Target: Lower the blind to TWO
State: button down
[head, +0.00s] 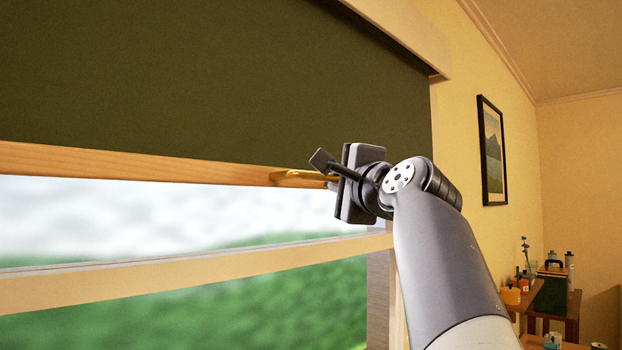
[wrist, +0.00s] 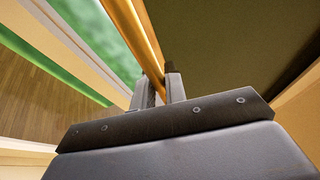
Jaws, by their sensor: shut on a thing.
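The dark green blind (head: 200,80) hangs across the upper part of the window. Its wooden bottom bar (head: 130,164) is above the window's middle rail. A golden pull (head: 292,178) sits on the bar near its right end. My gripper (head: 330,183) is at the pull and shut on it. In the wrist view, my fingers (wrist: 159,90) close at the golden pull (wrist: 146,45), with the blind (wrist: 220,40) to the right. The fingertips partly hide the grasped part. I see no readable level mark in either view.
The window's middle rail (head: 180,282) crosses below the bar, with glass between them. A framed picture (head: 491,152) hangs on the right wall. A dark green box (head: 551,294) and small items stand on wooden furniture at the lower right.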

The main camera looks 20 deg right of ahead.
dwell(0.3)
notch_tip(320, 180, down, 20)
jog(key=b, duration=1.6)
jog(key=shift+b, duration=0.4)
jog(key=c, duration=1.5)
grip_release()
jog(key=shift+o, duration=0.2)
jog(key=s+f+b, duration=0.2)
jog(key=s+b, duration=0.2)
jog(key=s, duration=0.6)
jog(key=shift+s+a+b, duration=0.3)
jog(key=shift+s, duration=0.05)
